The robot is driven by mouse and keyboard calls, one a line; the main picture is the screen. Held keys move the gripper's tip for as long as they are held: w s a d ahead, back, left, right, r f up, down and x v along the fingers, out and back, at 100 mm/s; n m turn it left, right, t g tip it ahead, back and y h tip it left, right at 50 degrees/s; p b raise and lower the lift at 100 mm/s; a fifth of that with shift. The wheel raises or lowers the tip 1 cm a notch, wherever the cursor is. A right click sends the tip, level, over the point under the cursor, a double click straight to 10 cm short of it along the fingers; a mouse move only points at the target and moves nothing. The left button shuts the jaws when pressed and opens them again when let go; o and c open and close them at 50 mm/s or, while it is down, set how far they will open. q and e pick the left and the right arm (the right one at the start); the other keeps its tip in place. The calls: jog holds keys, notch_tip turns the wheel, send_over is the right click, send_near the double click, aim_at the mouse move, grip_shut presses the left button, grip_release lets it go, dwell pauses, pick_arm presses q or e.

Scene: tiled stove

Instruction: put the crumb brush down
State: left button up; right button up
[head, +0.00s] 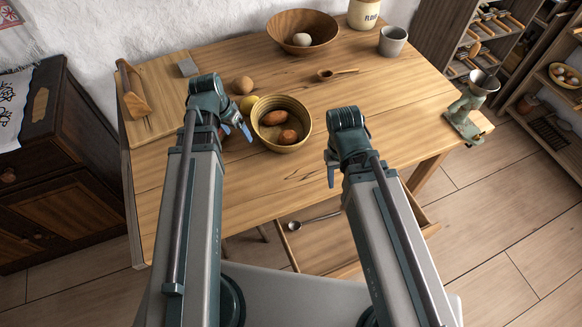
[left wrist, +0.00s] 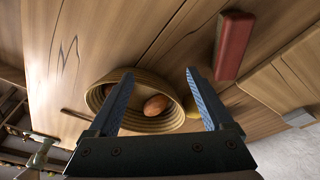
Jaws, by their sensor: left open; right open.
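A long red block-shaped thing (left wrist: 233,45), which looks like the crumb brush, lies on the table in the left wrist view, beside the right-hand finger and outside the jaws. In the head view my left arm mostly hides that area; only a small dark red patch (head: 221,134) shows by the gripper. My left gripper (head: 238,128) is open and empty above the table, left of the ribbed bowl (head: 306,142). Its two blue fingers stand apart in the left wrist view (left wrist: 158,78). My right gripper (head: 332,172) is open and empty near the table's front edge.
The ribbed bowl holds brown-orange items. A yellow fruit (head: 249,104) and a brown round item (head: 242,85) lie beside it. A wooden board (head: 170,90) covers the table's left end. A wooden spoon (head: 338,73), wooden bowl (head: 324,23) and cup (head: 392,42) are farther back.

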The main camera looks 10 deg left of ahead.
pick_arm(q)
jog(key=s+d+g+y, duration=0.1)
jog(key=s+d, duration=0.4)
jog(key=d, duration=0.4)
jog(key=s+d+g+y, duration=0.1)
jog(key=s+d, duration=0.5)
jog(key=d, duration=0.4)
jog(key=shift+d+f+m+g+y, duration=0.25)
jog(key=shift+d+m+g+y, duration=0.05)
jog(key=shift+g, duration=0.1)
